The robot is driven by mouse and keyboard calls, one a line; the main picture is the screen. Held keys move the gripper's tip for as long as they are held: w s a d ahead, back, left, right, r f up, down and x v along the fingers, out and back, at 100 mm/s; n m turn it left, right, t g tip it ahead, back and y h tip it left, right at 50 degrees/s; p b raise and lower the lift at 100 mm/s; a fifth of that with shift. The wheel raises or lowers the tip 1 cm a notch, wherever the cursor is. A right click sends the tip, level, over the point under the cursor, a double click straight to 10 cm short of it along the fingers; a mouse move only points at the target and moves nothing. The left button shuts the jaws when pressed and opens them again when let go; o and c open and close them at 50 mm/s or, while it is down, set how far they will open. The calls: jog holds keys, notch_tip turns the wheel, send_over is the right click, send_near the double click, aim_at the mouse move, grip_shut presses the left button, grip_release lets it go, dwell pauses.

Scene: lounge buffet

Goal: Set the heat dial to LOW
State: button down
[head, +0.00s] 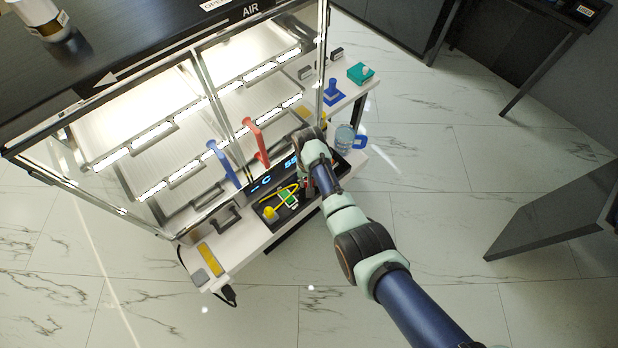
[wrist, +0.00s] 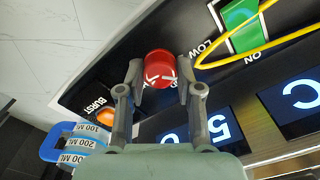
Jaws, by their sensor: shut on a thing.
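The heat dial (wrist: 161,68) is a red round knob with white marks on its top, on the black control panel in the wrist view. A white LOW label (wrist: 200,47) is printed to its right. My gripper (wrist: 160,76) is shut on the dial, one finger on each side of it. I cannot tell from the white marks which setting the dial points to. In the head view my wrist and arm largely hide the dial.
A green switch (wrist: 240,22) marked ON and a yellow loop (wrist: 275,48) lie right of the dial. An orange BURST button (wrist: 107,118) and a measuring jug (head: 345,139) are close by. Glass doors, a blue handle (head: 222,160) and a red handle (head: 257,137) rise behind the panel.

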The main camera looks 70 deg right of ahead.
jog(key=n+p, duration=0.1)
jog(key=n, duration=0.5)
jog(key=shift+n, duration=0.3)
dwell(0.4)
jog(key=c, duration=0.8)
grip_release()
jog(key=shift+o, duration=0.2)
notch_tip(320, 180, up, 12)
